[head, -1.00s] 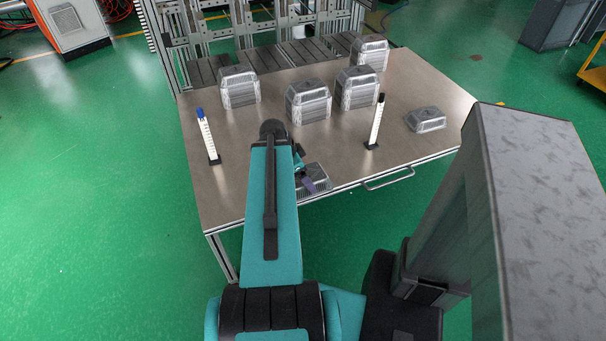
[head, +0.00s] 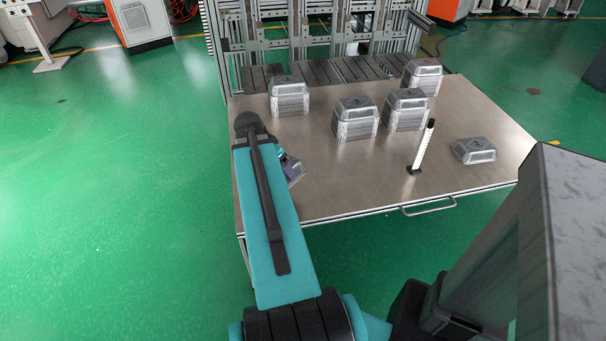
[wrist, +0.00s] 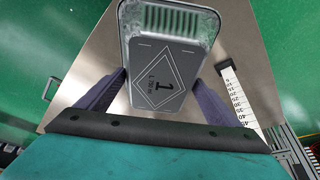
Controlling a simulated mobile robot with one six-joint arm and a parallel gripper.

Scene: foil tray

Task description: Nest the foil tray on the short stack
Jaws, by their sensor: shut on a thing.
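My gripper (wrist: 160,84) is shut on a foil tray (wrist: 168,52), with one purple finger at each side. In the head view a corner of this tray (head: 294,171) shows beside my arm, over the table's left part; my arm hides the rest. A low foil piece (head: 474,151), the shortest on the table, sits at the right. Taller foil stacks stand at the back left (head: 289,96), in the middle (head: 356,119), right of the middle (head: 406,110) and back right (head: 423,76).
A white marked post with a black top (head: 422,147) stands between the middle stacks and the low foil piece. A white marked post (wrist: 236,92) is close right of the tray in the wrist view. The metal table (head: 345,185) is bare along its front.

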